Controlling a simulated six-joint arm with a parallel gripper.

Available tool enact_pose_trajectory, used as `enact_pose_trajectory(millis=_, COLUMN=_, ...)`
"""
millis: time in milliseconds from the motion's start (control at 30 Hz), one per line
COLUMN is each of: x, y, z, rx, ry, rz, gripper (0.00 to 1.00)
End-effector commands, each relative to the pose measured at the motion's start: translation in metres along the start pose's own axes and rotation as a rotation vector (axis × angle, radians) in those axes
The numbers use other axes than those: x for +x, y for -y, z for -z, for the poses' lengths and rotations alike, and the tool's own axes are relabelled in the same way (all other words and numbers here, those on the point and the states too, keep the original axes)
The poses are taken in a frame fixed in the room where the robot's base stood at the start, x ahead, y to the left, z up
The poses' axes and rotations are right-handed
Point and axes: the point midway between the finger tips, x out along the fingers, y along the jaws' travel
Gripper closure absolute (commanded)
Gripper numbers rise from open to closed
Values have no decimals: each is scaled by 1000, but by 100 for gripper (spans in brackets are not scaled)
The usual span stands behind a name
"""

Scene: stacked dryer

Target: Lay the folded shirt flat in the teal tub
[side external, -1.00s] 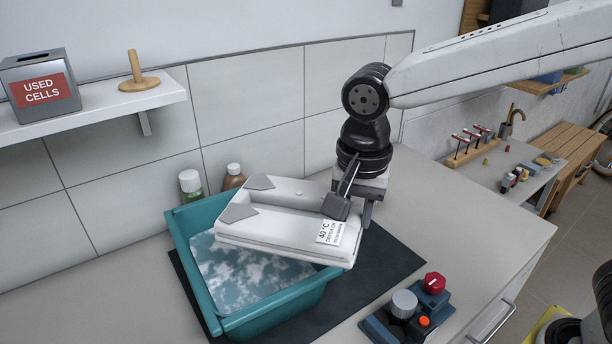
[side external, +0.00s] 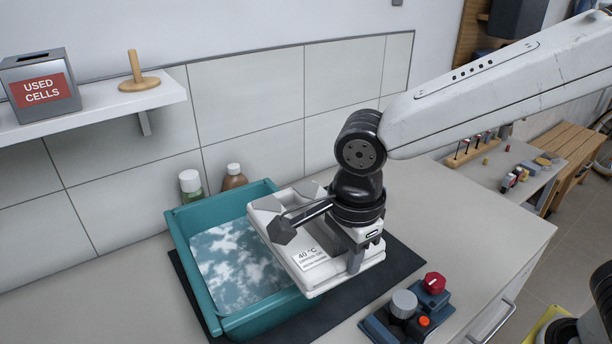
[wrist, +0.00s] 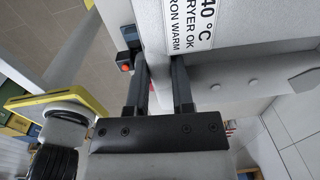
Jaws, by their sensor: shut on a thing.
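The folded shirt (side external: 330,275) is a white, thick, flat bundle with buttons and a "40 °C" care label. In the side view it is tilted above the right edge of the teal tub (side external: 192,275), partly over the dark mat. My gripper (side external: 322,243) is shut on the shirt at its labelled side. In the wrist view, the shirt (wrist: 255,75) fills the upper right, and my two fingers (wrist: 160,92) meet its edge. The tub's floor (side external: 235,262) shows a mottled white and blue-grey surface. The shirt and my gripper hide the tub's right part.
A dark mat (side external: 395,262) lies under the tub. A control block with knobs (side external: 405,315) sits at the front right. Two bottles (side external: 190,183) stand behind the tub by the tiled wall. A shelf (side external: 90,115) is at the upper left. Counter to the left is clear.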

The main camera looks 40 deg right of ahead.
Motion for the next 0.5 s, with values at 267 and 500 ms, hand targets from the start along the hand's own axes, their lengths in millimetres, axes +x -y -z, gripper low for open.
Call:
enact_pose_trajectory(millis=267, x=11, y=0, z=0, rx=-1, ry=1, rz=2, gripper=100)
enact_pose_trajectory(millis=500, x=15, y=8, z=-5, rx=-2, ry=1, rz=2, gripper=100)
